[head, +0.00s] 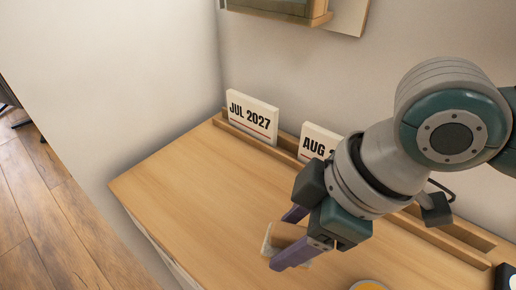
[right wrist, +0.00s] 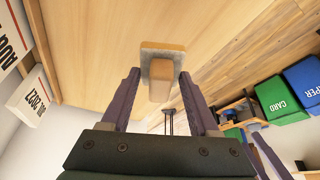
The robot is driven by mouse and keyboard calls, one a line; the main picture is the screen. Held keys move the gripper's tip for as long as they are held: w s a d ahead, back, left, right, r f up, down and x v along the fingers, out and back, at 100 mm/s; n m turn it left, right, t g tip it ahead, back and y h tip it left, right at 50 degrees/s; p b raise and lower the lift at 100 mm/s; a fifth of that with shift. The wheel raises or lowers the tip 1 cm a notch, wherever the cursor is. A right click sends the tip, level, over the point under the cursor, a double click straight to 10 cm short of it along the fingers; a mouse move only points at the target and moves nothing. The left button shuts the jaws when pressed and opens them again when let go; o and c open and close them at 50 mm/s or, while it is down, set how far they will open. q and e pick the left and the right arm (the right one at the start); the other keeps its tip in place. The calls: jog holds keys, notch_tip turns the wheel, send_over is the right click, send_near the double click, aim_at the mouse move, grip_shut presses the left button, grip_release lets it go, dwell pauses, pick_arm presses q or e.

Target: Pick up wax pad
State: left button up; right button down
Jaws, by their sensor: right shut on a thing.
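The wax pad (head: 284,236) is a small block with a brown wooden grip and a pale grey pad layer. My right gripper (head: 283,240) is shut on it, low over the front part of the wooden desk top. In the right wrist view the wax pad (right wrist: 162,62) sits between the tips of the two purple fingers (right wrist: 160,78). I cannot tell whether its underside touches the desk.
The wooden desk (head: 190,185) has a rear ledge holding cards reading JUL 2027 (head: 252,117) and AUG (head: 318,142). Green CARD (right wrist: 278,102) and blue PAPER (right wrist: 304,76) bins stand beyond. The desk's left part is clear.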

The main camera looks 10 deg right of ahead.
aim_at(293, 231)
notch_tip(293, 231, up, 14)
jog(key=p, duration=0.2)
jog(key=shift+r, duration=0.15)
jog(key=c, duration=0.8)
grip_release()
jog(key=c, duration=0.5)
